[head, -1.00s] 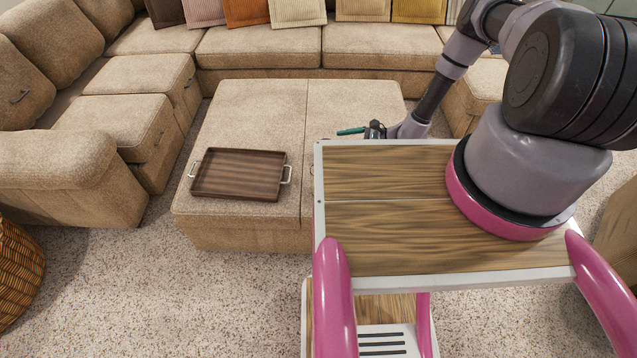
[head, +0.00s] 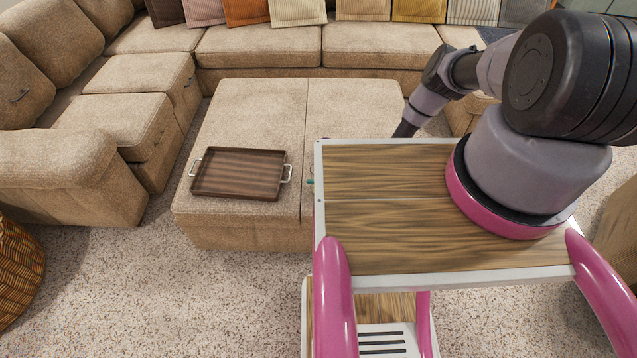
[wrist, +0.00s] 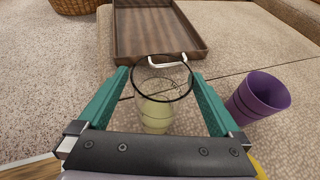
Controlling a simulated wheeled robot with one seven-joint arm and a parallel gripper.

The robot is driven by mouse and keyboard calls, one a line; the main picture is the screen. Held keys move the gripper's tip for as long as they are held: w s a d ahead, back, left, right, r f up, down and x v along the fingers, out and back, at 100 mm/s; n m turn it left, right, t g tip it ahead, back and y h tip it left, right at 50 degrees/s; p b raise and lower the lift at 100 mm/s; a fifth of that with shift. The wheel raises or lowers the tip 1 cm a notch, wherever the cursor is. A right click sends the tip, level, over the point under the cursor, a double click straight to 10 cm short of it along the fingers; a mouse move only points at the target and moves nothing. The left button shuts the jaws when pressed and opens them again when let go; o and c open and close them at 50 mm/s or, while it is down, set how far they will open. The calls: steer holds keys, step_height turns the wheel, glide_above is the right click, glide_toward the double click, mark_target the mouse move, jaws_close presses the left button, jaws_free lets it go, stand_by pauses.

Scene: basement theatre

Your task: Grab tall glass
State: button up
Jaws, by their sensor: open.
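A clear tall glass (wrist: 155,112) with a dark rim and a pale lower part stands upright in the wrist view. My gripper (wrist: 158,88) is open, with one teal finger on each side of the glass. The frames do not show clear contact between fingers and glass. In the head view, my wooden top hides the glass and nearly all of my gripper; only a small teal tip (head: 310,181) shows at its left edge.
A purple cup (wrist: 258,97) stands close to the right finger. A brown wooden tray (head: 240,174) with metal handles lies on the beige ottoman (head: 245,110); it is just beyond the glass in the wrist view. Sofas surround the ottoman.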

steer(key=shift+x, duration=1.5)
jaws_close()
steer(key=shift+w, duration=0.1)
steer(key=shift+r, duration=0.15)
